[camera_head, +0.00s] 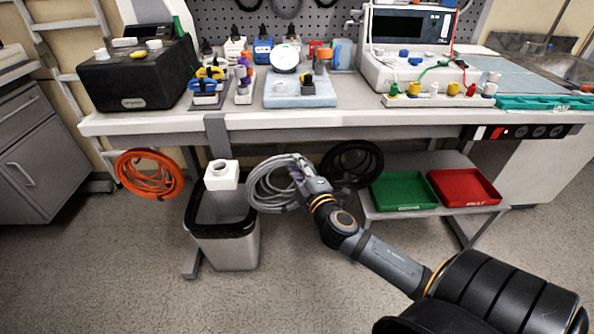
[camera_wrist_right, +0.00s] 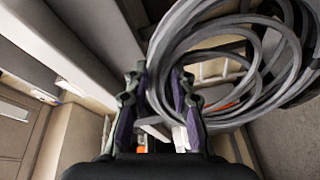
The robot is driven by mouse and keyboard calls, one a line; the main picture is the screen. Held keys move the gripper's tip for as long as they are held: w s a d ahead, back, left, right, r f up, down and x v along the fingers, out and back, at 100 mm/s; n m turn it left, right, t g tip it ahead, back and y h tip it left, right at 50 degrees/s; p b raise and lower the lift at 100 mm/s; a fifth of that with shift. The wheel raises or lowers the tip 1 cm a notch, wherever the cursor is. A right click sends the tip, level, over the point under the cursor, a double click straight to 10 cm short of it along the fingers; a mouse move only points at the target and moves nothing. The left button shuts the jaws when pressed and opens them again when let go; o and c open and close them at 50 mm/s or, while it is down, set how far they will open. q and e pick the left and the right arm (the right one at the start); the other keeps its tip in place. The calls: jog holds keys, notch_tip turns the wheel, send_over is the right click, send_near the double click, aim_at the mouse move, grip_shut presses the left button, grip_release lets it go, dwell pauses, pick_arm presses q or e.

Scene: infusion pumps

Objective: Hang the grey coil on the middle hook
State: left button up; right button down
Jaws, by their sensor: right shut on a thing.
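The grey coil (camera_head: 262,188) is a bundle of cable loops below the bench's front edge, between an orange coil (camera_head: 148,174) and a black coil (camera_head: 352,164). My right gripper (camera_head: 296,168) is shut on the grey coil's right upper side. In the right wrist view the grey coil (camera_wrist_right: 280,48) fills the upper right, and its strands run to the fingers of my right gripper (camera_wrist_right: 160,88). I cannot make out the middle hook, nor whether the coil touches one. My left gripper is not in view.
A grey bin with a black rim (camera_head: 225,250) stands left of the coil, with a white block (camera_head: 221,175) above it. A low shelf right of my arm holds a green tray (camera_head: 403,191) and a red tray (camera_head: 464,187). The bench (camera_head: 330,118) carries devices and bottles.

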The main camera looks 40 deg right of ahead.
jog(key=shift+w+d+f+b, duration=0.15)
jog(key=shift+w+d, duration=0.25)
jog(key=shift+w, duration=0.25)
jog(key=shift+w+d+r+b, duration=0.15)
jog(key=shift+w+d, duration=0.25)
jog(key=shift+w, duration=0.25)
pick_arm(q)
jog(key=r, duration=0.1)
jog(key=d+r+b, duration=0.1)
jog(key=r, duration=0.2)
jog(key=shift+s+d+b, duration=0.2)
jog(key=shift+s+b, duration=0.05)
jog(key=shift+b, duration=0.1)
pick_arm(e)
jog(key=w+d+f, duration=0.2)
jog(key=w+d, duration=0.1)
jog(key=w, duration=0.3)
jog(key=shift+d, duration=0.4)
jog(key=shift+w, duration=0.15)
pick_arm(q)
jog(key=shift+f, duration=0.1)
